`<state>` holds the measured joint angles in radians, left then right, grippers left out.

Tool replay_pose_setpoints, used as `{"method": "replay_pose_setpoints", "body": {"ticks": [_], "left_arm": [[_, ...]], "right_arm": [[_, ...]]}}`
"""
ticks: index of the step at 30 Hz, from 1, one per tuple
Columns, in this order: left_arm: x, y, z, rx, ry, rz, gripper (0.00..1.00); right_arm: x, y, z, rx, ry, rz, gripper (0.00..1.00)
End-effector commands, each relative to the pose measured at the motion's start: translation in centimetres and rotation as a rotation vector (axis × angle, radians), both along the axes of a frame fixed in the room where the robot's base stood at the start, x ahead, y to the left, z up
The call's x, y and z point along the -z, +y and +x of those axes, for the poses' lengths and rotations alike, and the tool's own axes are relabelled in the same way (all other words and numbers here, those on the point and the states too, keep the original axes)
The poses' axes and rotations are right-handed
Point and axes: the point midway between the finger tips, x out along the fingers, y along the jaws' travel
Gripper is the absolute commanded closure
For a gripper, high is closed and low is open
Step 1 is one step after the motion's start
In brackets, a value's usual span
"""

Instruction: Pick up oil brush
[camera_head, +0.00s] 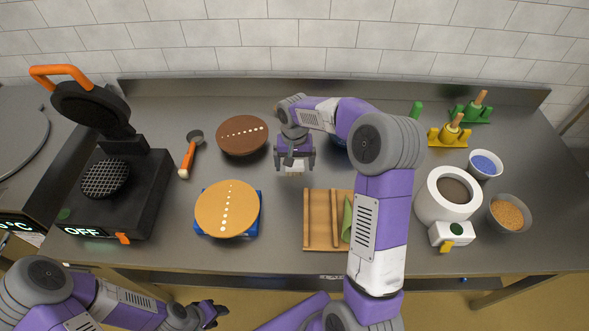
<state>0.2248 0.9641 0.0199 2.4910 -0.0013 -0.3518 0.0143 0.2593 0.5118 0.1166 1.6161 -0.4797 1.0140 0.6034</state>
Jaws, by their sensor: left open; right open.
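I cannot clearly make out the oil brush. A small pale object (294,170) shows just below and between the fingertips of my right gripper (295,163); it may be part of the brush, but the gripper covers most of it. My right gripper is open, points down, and is above the counter between the two round lids and the wooden tray. I cannot tell whether it touches the pale object. My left gripper (213,312) is open and empty, low in front of the counter's front edge.
The counter holds a black waffle iron (145,185), an orange-handled scoop (187,160), a brown lid (241,147), a tan lid (210,207), a wooden tray (320,243), a white pot (428,205), a blue-filled bowl (494,171) and a grain bowl (518,225). Cone stands (448,134) stand at back right.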

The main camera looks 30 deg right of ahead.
Motion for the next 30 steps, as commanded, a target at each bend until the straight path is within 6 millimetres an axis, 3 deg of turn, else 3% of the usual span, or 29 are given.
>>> {"method": "replay_pose_setpoints", "body": {"ticks": [3,11,22,30], "left_arm": [[0.28,0.0,0.01,0.0,0.0,0.0,0.57],[0.25,0.01,0.01,0.0,0.0,0.0,0.57],[0.26,0.0,0.0,0.0,0.0,0.0,0.57],[0.16,0.0,0.0,0.0,0.0,0.0,0.57]], "right_arm": [[1.2,-0.02,0.0,0.0,0.0,0.001,0.06],[1.33,-0.03,0.02,0.0,-0.001,0.0,0.06],[1.31,-0.05,0.02,0.0,-0.001,0.0,0.62],[0.88,-0.06,0.06,0.0,-0.003,-0.001,0.62]]}}
